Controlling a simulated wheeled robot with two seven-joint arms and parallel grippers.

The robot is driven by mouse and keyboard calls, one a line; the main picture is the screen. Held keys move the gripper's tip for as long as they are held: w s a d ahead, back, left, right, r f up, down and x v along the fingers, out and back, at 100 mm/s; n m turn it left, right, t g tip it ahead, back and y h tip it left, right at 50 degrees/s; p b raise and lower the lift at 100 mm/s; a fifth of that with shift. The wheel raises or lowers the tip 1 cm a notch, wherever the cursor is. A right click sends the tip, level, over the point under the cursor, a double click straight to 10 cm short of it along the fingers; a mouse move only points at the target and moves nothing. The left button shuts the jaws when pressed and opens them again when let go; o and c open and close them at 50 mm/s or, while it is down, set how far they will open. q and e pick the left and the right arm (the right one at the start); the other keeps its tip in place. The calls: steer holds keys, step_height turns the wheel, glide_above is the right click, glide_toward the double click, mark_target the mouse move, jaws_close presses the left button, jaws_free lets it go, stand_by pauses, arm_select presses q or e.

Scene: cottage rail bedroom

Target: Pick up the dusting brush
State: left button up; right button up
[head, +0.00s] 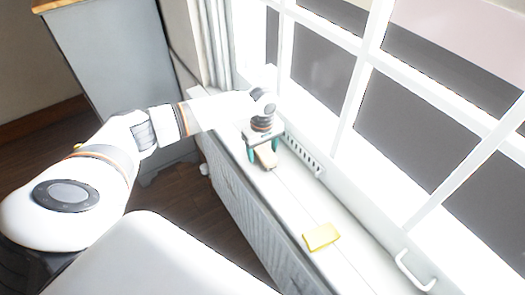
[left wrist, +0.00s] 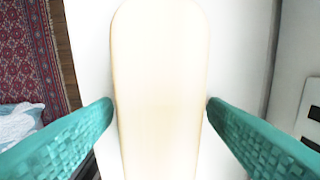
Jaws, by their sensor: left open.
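The dusting brush (head: 266,157) lies on the white windowsill; its pale wooden body shows below my left gripper in the head view. In the left wrist view the pale, rounded body of the brush (left wrist: 160,80) fills the middle. My left gripper (head: 262,150) is open, with its two teal fingers on either side of the brush. In the left wrist view the fingertips (left wrist: 161,108) are close to both edges of the brush; I cannot tell if they touch. The bristles are not visible. My right gripper is not in view.
A slotted vent (head: 303,157) and a white handle (head: 413,271) are by the window frame. A grey cabinet (head: 110,75) stands at the left. The sill between brush and yellow block is clear.

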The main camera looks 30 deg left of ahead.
mark_target(263, 149)
arm_select(q)
steer(key=c, duration=1.1)
step_height(263, 149, up, 10)
steer(key=shift+r+b, duration=0.1)
steer(key=shift+b, duration=0.6)
